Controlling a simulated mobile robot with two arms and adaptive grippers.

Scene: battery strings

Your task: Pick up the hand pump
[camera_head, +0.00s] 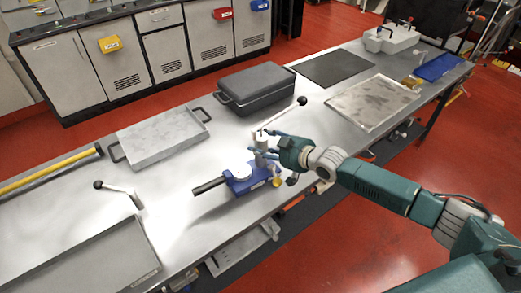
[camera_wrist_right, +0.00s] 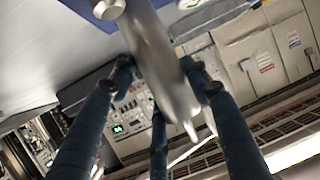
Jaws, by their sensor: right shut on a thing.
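The hand pump (camera_head: 241,183) has a blue body, a white round cap, a dark rod pointing left and a grey upright cylinder. It is over the near middle of the metal table; I cannot tell whether it touches the tabletop. My right gripper (camera_head: 262,147) reaches in from the right and is shut around the upright cylinder. In the right wrist view, the blue-grey fingers (camera_wrist_right: 160,105) close around a shiny metal part of the pump (camera_wrist_right: 155,45). The fingers partly hide the cylinder. My left gripper is out of view.
The table (camera_head: 185,225) also holds a metal tray with handles (camera_head: 160,138), a black lidded box (camera_head: 256,86), a black mat (camera_head: 331,67), a shallow tray (camera_head: 371,102) and a black-knobbed lever (camera_head: 118,190). A black-knobbed white lever (camera_head: 283,114) rises beside the gripper.

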